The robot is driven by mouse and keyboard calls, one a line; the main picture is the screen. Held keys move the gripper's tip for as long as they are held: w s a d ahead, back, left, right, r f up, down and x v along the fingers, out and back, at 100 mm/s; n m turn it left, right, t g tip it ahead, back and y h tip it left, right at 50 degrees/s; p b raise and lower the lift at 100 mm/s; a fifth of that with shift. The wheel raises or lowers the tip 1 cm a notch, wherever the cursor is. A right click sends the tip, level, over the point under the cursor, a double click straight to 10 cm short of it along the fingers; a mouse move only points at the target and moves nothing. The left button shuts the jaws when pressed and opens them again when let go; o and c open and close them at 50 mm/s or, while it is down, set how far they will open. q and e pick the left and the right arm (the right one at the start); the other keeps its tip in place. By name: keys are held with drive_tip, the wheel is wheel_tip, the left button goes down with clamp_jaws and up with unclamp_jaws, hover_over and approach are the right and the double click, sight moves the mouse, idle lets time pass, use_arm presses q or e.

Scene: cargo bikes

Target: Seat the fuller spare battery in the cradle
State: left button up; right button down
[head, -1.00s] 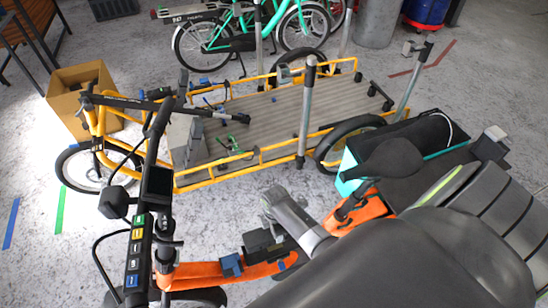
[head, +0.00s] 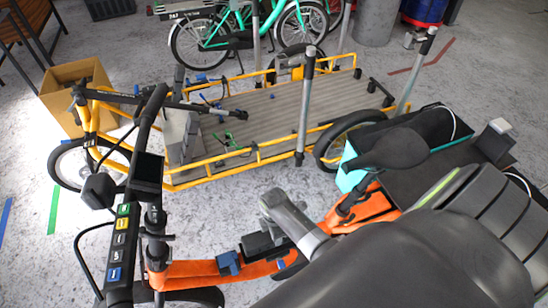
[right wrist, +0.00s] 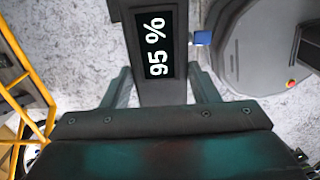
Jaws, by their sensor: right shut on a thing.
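A dark battery (right wrist: 145,85) with a lit display reading 95 % is in the right wrist view. My right gripper (right wrist: 160,78) is shut on it, one finger on each side. The display faces the camera; the battery's far end is cut off by the frame. No other spare battery can be identified. My left gripper is not in view.
A yellow cargo bike (head: 255,158) with a flat deck stands beyond the orange bike. The orange bike's handlebar (head: 150,115) rises at left and its saddle (head: 392,148) at right. A cardboard box (head: 75,85) stands at far left. Bare floor lies between the bikes.

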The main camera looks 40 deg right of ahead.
drive_tip(key=shift+w+r, duration=0.15)
drive_tip(key=shift+f+b, duration=1.15)
drive_tip(key=shift+f, duration=0.75)
drive_tip(key=c, duration=0.8)
unclamp_jaws()
drive_tip(key=shift+c, duration=0.2)
drive_tip(key=o, duration=0.4)
drive_tip(key=shift+s+f, duration=0.1)
drive_tip(key=shift+s, duration=0.1)
wheel_tip(320, 180, up, 18)
drive_tip(key=p, duration=0.2)
drive_tip(key=shift+f, duration=0.15)
drive_tip(key=shift+w, duration=0.1)
